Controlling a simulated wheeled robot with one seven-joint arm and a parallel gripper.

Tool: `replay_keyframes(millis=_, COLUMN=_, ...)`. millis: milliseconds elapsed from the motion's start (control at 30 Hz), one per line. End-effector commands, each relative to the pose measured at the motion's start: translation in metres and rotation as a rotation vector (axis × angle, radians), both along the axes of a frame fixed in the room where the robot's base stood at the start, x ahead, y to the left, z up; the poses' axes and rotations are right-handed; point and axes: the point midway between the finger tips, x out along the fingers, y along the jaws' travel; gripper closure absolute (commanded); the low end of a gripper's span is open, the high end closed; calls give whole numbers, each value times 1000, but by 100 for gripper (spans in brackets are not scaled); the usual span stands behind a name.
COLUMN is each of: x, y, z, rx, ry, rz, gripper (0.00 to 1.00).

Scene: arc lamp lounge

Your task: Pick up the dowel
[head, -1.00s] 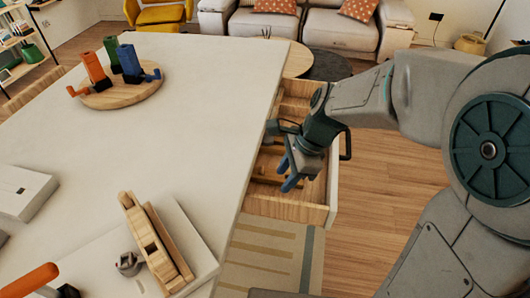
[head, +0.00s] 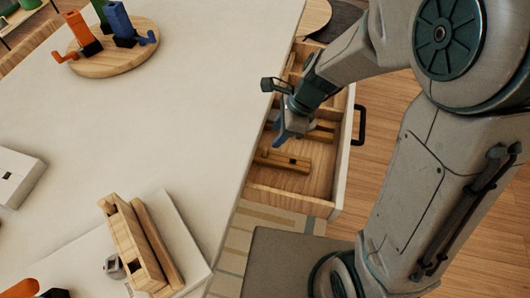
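An open drawer (head: 327,207) juts from the right side of the white table, with several light wooden pieces inside. One is a short bar with a dark notch (head: 283,160) lying across the drawer; another wooden piece (head: 322,131) lies farther back, partly hidden by my gripper. I cannot tell for sure which piece is the dowel. My gripper (head: 281,137) has blue fingers pointing down over the drawer's left side, just behind the notched bar in the picture. I see nothing clearly held between the fingers, and their gap is too small to judge.
On the white table (head: 190,110) are a round wooden board (head: 110,62) with coloured holders, a wooden block and bar (head: 135,245) on a pale plate, and a white box (head: 17,177). The drawer's walls and dark handle (head: 359,125) surround my gripper's space.

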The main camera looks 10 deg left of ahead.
Motion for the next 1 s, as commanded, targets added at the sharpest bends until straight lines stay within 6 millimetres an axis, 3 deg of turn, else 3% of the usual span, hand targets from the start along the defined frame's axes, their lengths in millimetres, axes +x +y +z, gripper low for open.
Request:
replay_keyframes(millis=267, x=-5, y=11, z=-22, rx=-2, ry=3, rz=5, gripper=62)
replay_keyframes(millis=500, x=-10, y=26, z=-53, rx=-1, ry=2, rz=4, gripper=62)
replay_keyframes(millis=833, x=-10, y=29, z=-58, rx=0, ry=-1, rz=4, gripper=62)
replay_keyframes(millis=967, x=-10, y=29, z=-58, rx=0, ry=-1, rz=4, gripper=98)
replay_keyframes(millis=1000, x=-10, y=29, z=-58, rx=0, ry=-1, rz=4, gripper=100)
